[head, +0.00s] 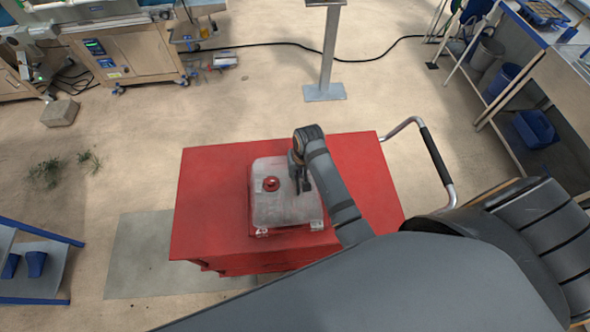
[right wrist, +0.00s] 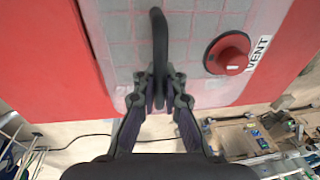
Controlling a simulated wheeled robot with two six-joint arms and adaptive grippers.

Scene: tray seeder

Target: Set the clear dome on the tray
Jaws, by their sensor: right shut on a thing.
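The clear dome (head: 285,213), a frosted see-through cover with a red vent knob (head: 271,184), lies over the tray (head: 251,222) on the red cart. Only the tray's edge with pale tabs shows around it in the head view. In the right wrist view the dome (right wrist: 115,45) shows a grid of cells through it and a VENT label beside the knob (right wrist: 230,55). My right gripper (head: 301,188) is shut on the dome's black handle (right wrist: 157,35), with its fingers (right wrist: 159,95) on both sides. I cannot tell whether the dome touches the tray all round. My left gripper is not in view.
The red cart top (head: 210,200) is clear around the tray. A push handle (head: 437,155) stands out at the cart's right. A grey post (head: 328,60) stands behind. Workbenches (head: 125,55) and a blue-edged table (head: 30,265) stand farther off.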

